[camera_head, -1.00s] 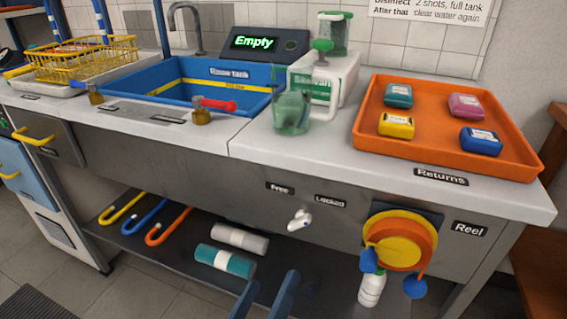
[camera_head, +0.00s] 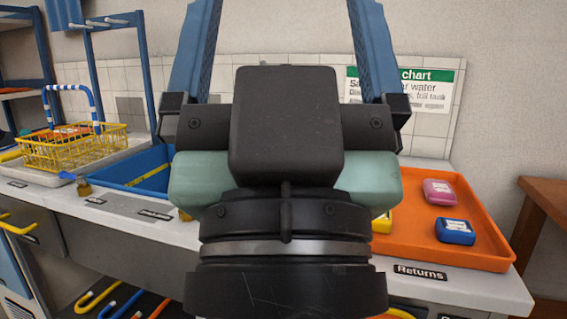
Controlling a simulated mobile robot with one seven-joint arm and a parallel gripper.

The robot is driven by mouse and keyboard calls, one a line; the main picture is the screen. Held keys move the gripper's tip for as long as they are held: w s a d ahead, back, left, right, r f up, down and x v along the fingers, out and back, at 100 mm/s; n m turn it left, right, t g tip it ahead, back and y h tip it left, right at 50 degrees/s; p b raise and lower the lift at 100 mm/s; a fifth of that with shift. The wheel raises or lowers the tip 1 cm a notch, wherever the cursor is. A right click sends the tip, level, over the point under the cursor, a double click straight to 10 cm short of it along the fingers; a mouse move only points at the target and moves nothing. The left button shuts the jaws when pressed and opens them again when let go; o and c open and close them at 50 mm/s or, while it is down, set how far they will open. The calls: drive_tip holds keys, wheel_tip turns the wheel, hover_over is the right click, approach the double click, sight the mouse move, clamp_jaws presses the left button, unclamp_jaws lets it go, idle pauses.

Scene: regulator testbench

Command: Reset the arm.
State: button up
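My gripper (camera_head: 284,30) fills the middle of the head camera view, close to the camera. Its black and pale green body is in front, and its two blue fingers point up and stand wide apart. Only the tiled wall shows between them, so it is open and empty. The tops of the fingers are cut off by the picture's upper edge. The gripper body hides the middle of the bench, including most of the blue rinse tank (camera_head: 130,172).
An orange Returns tray (camera_head: 485,259) with several small coloured packs stands at right on the bench. A yellow wire basket (camera_head: 75,150) is at left. A wooden table (camera_head: 545,195) stands at far right. Hooked tubes lie on the lower shelf.

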wheel_tip(320, 180, up, 35)
drive_tip(key=p, duration=3.3)
drive_tip(key=shift+r+p, duration=0.2)
drive_tip(key=shift+p, duration=0.15)
drive_tip(key=shift+a, duration=0.1)
